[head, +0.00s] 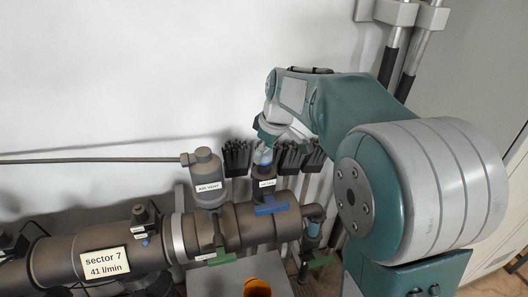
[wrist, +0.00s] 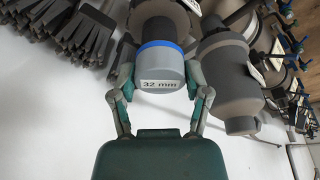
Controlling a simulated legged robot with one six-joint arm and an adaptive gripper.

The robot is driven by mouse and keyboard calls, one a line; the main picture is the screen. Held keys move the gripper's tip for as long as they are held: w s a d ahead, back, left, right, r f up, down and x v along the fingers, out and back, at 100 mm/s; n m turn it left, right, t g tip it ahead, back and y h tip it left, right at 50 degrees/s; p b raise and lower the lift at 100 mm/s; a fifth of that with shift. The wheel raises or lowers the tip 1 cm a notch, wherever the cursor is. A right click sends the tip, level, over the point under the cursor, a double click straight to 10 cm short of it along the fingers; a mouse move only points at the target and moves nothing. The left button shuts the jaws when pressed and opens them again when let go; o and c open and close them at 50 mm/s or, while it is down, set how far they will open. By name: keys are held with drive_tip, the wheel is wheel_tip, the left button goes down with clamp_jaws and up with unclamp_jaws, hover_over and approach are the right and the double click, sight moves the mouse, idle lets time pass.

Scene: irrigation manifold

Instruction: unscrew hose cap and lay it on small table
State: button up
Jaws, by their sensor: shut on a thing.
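The hose cap (wrist: 160,68) is a grey cylinder with a blue ring and a "32 mm" label. It sits on a dark upright outlet of the manifold; whether it is still threaded on cannot be told. My gripper (wrist: 162,80) is shut on the cap, one finger on each side. In the head view the cap (head: 264,157) is small and partly hidden by my gripper (head: 266,146), above the outlet (head: 264,186) with a blue lever handle. The small table (head: 225,277) is a grey surface at the bottom, in front of the pipe.
An orange cup (head: 257,288) stands on the table, cut by the frame edge. The grey air vent (head: 207,178) stands left of the outlet. Green handles (head: 222,258) stick out below the thick labelled pipe (head: 60,258).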

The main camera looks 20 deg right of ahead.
drive_tip(key=n, duration=0.3)
drive_tip(key=shift+f+g+y, duration=0.2)
drive_tip(key=shift+g+y, duration=0.1)
drive_tip(key=shift+g, duration=0.1)
drive_tip(key=n, duration=0.2)
drive_tip(key=shift+n+g, duration=0.4)
drive_tip(key=shift+n, duration=1)
drive_tip(key=shift+y, duration=0.3)
drive_tip(key=n, duration=0.2)
drive_tip(key=n+g, duration=0.1)
drive_tip(key=n, duration=0.1)
drive_tip(key=shift+n+g, duration=0.3)
drive_tip(key=o, duration=1.3)
drive_tip(key=shift+o, duration=0.2)
drive_tip(key=shift+a, duration=0.1)
drive_tip(key=shift+r, duration=0.15)
